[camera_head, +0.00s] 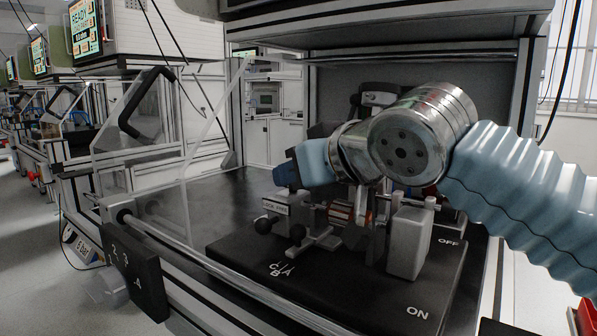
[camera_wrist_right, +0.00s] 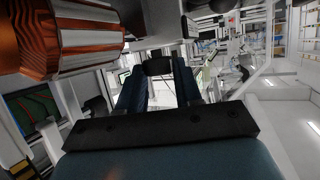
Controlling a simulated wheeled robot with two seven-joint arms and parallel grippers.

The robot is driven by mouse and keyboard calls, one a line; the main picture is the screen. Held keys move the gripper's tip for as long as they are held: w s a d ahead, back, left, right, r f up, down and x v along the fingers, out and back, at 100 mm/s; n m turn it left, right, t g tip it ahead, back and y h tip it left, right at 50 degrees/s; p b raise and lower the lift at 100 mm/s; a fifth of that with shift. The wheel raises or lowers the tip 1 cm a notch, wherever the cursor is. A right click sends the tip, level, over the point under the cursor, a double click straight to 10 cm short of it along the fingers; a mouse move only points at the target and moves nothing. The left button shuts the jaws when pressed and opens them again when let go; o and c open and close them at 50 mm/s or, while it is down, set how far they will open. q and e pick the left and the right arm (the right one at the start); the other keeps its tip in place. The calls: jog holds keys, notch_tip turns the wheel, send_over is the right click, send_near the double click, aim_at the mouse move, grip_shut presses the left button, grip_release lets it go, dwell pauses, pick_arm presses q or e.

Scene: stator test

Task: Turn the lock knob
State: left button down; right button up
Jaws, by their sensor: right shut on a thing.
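My right gripper (camera_head: 287,176) reaches in from the right over the test fixture (camera_head: 330,262) in the head view. In the right wrist view, my right gripper (camera_wrist_right: 158,72) has its two dark blue fingers shut on a small black knob (camera_wrist_right: 158,66). In the head view the gripper hides the held knob. A small label plate (camera_head: 275,207), partly readable as "LOCK", sits just below the fingertips. The copper-wound stator (camera_head: 343,212) sits in the fixture beside the gripper. It fills the upper left of the wrist view (camera_wrist_right: 65,38). My left gripper is out of view.
Two black ball handles (camera_head: 266,226) stand at the fixture's front left. A grey block (camera_head: 409,243) stands at its right, near "OFF" and "ON" markings. A rail (camera_head: 215,268) and a black numbered box (camera_head: 137,275) edge the bench. The dark bench top (camera_head: 205,205) at left is clear.

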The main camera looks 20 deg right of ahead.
jog(key=o, duration=1)
jog(key=shift+o, duration=0.2)
jog(key=v, duration=1.3)
jog(key=shift+s+r+p, duration=0.15)
jog(key=shift+s+p, duration=0.2)
jog(key=shift+p, duration=0.1)
jog(key=shift+d, duration=0.1)
